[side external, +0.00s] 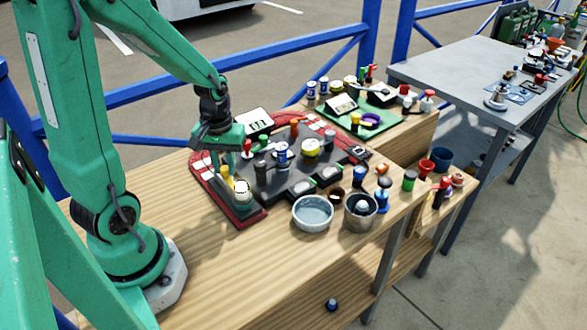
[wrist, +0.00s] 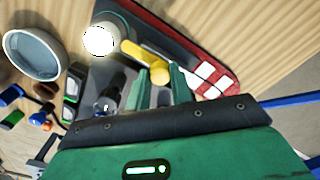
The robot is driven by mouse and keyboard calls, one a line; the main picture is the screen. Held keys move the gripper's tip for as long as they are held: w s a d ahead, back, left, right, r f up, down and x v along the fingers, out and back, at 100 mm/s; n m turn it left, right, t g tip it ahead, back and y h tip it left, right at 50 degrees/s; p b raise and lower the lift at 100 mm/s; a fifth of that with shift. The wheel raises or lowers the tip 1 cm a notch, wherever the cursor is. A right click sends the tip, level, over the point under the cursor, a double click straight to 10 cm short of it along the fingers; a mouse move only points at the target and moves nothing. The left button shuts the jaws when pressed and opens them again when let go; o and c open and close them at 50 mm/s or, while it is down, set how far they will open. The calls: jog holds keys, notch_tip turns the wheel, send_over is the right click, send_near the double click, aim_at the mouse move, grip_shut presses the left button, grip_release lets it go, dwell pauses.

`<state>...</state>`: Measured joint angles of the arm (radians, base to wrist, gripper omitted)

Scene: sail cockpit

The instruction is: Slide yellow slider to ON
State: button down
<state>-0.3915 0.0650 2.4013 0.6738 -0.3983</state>
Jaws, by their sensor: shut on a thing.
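The yellow slider (wrist: 145,55) shows in the wrist view as a yellow bar with a rounded end, on the dark panel with a red and white rim (wrist: 222,77). My gripper (wrist: 159,78) has its two green fingers on either side of the slider's rounded end and is shut on it. In the side view the yellow slider (side external: 226,178) stands at the panel's near left end, below my gripper (side external: 228,164). The fingers partly hide it there. I cannot read any ON marking.
A bright white round lamp (wrist: 98,41) sits close beside the slider. A round bowl (side external: 313,212) and a metal cup (side external: 360,212) stand in front of the panel. Several knobs and buttons crowd the panel's middle. The wooden table's (side external: 170,210) left part is clear.

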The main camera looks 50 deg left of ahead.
aim_at(227, 171)
jog(key=shift+d, duration=0.1)
jog(key=c, duration=1.2)
grip_release()
jog(key=shift+r, duration=3.95)
jog(key=s+d+r+m+t, duration=0.4)
jog(key=d+r+m+t, duration=0.1)
jog(key=d+r+m, duration=0.4)
jog(key=shift+d+t, duration=0.3)
jog(key=shift+d, duration=0.55)
